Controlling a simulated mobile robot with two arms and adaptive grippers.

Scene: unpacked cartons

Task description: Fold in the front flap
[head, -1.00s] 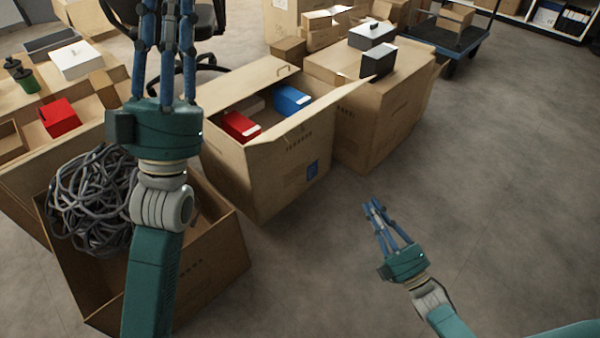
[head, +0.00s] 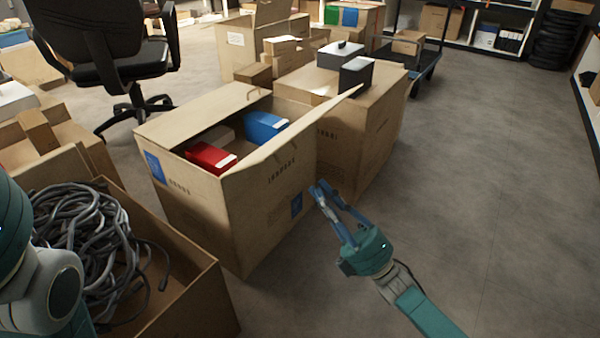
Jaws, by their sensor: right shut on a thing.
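An open brown carton (head: 205,203) stands in the middle of the head view. Its near flap (head: 285,140) sticks up and slants outward, rising to the right. Inside lie a red box (head: 210,157) and a blue box (head: 264,124). My right gripper (head: 318,188) is low beside the carton's right front edge, below the flap. Its fingers are drawn together and shut on the carton there; the exact grip is hard to see. My left gripper is out of view; only part of my left arm shows at the left edge.
An open carton of dark tangled cable (head: 88,235) stands at the near left. Another carton (head: 365,135) bearing dark boxes (head: 355,76) stands behind on the right. An office chair (head: 110,45) is at the back left. The floor on the right is clear.

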